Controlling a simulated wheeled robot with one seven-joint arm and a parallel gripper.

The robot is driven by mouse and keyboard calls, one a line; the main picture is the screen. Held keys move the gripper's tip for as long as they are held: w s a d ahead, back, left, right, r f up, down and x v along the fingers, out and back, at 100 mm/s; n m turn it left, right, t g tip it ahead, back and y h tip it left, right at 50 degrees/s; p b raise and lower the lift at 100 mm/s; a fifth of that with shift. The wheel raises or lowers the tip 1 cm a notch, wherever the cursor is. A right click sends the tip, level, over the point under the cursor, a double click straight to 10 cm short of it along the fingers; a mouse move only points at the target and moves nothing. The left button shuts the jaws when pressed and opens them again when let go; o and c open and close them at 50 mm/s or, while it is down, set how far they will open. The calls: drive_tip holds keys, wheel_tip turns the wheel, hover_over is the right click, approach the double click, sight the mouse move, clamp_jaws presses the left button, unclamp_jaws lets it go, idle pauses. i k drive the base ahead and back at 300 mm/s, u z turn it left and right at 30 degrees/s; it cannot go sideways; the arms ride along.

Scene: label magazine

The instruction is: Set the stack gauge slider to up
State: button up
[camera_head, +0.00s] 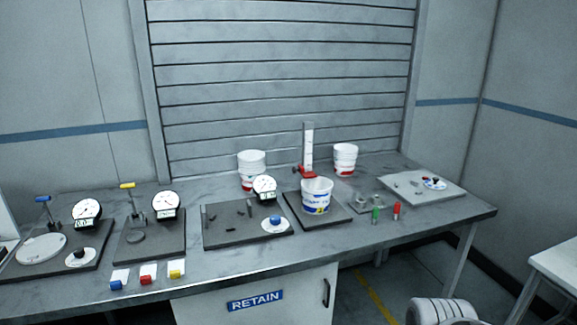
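An upright grey gauge post with a white scale (309,148) stands at the back of the workbench, right of the middle. A red slider block (306,171) is low on it, near the foot of the post. A white and blue tub (316,194) stands in front and hides the lowest part of the gauge. My gripper is not in view, so I cannot tell whether it is open or shut.
White stacked cups stand left (251,165) and right (345,158) of the gauge. A dial fixture (264,187) is at its front left. Green (376,215) and red (397,210) small items stand front right. The bench front edge (240,280) is mostly clear.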

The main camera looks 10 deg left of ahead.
sight(309, 174)
drive_tip(key=u, duration=0.35)
drive_tip(key=i, duration=0.8)
drive_tip(key=u, duration=1.35)
drive_tip(key=i, duration=0.6)
drive_tip(key=u, duration=0.65)
